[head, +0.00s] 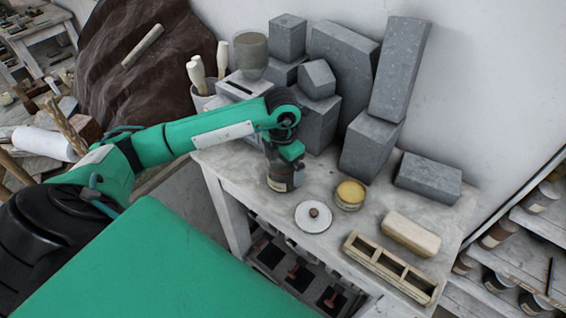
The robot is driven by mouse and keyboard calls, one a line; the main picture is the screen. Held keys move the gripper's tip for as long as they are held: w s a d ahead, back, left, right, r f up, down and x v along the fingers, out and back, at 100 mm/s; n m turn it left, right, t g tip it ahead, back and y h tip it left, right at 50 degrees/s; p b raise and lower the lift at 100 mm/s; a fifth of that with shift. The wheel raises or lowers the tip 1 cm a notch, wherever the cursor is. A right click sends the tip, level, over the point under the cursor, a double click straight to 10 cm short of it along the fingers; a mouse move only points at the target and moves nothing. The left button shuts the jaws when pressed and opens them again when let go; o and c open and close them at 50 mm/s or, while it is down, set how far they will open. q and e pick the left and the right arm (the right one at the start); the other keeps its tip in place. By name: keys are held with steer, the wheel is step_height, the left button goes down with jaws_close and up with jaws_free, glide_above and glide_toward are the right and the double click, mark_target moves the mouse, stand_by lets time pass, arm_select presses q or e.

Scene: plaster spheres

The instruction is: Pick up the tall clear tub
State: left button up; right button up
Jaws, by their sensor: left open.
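A tall, see-through tub (279,181) with a dark tint and a pale label stands upright on the worktable, near its front left part. My left gripper (287,160) is open and points down right at the tub, covering its upper part. The tub's rim is hidden, and I cannot tell whether the fingers are around it or just above it. My right gripper is not in view.
A white round lid with a dark knob (313,216) and a short tub with yellow contents (350,194) stand to the right. Grey stone blocks (366,148) crowd the back. A wooden compartment tray (390,268) and a cream block (410,234) lie at front right.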

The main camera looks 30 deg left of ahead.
arm_select(q)
steer(key=c, duration=1.1)
steer(key=shift+r, duration=0.1)
steer(key=shift+w+r+b, duration=0.1)
steer(key=shift+r+b, duration=0.3)
steer(key=shift+r, duration=0.25)
step_height(320, 180, up, 10)
steer(key=b, duration=0.3)
steer(key=shift+f, duration=0.2)
step_height(320, 180, up, 9)
